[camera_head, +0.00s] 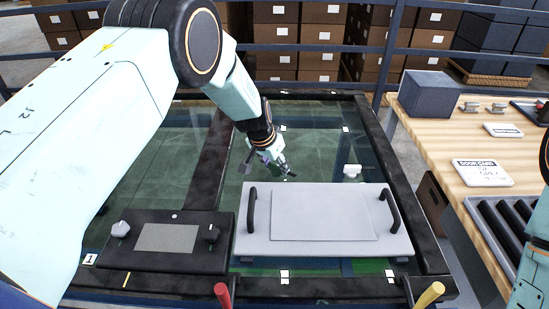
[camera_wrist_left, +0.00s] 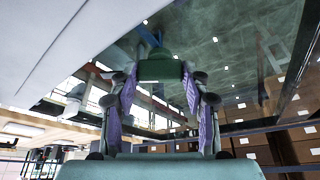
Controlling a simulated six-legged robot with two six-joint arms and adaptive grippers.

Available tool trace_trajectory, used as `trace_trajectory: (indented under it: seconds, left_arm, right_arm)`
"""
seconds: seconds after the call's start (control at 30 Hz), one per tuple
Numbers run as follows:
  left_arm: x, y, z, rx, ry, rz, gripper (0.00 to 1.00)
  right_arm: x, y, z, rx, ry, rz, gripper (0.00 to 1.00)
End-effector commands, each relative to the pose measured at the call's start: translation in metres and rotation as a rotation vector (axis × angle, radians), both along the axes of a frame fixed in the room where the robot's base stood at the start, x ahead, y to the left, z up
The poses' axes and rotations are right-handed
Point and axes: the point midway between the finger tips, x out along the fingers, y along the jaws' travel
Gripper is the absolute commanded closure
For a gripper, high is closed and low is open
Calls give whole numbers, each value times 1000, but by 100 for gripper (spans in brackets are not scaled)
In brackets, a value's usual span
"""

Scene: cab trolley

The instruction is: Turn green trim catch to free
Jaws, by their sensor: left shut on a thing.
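The green trim catch (camera_wrist_left: 160,68) shows in the left wrist view, between the two purple-padded fingers of my left gripper (camera_wrist_left: 160,100). My left gripper is shut on it. In the head view my left gripper (camera_head: 282,168) reaches down to the glass just behind the grey panel's far left edge, and it hides the catch there. I cannot tell the catch's turn angle. A white catch (camera_head: 352,170) stands behind the panel's far right part. My right gripper is not in view; only part of my right arm shows at the right edge.
The grey panel (camera_head: 320,247) with two black handles (camera_head: 251,210) lies on the dark-framed glass. A black control box (camera_head: 190,264) with two knobs is to its left. Red (camera_head: 222,294) and yellow (camera_head: 430,294) levers stand in front. A wooden bench (camera_head: 440,135) is at right.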

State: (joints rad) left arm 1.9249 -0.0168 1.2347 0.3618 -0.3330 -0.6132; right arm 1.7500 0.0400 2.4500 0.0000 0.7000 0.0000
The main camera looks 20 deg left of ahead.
Motion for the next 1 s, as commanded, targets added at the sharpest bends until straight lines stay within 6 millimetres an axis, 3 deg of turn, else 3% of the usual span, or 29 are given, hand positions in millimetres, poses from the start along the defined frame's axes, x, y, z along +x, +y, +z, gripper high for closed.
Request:
trace_trajectory:
  seconds: [0.37,1.0]
  left_arm:
    - [2,-2,3,3,-8,237,85]
    - [3,-4,1,-2,-9,551,85]
  right_arm:
    - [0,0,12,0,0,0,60]
    - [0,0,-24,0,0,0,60]
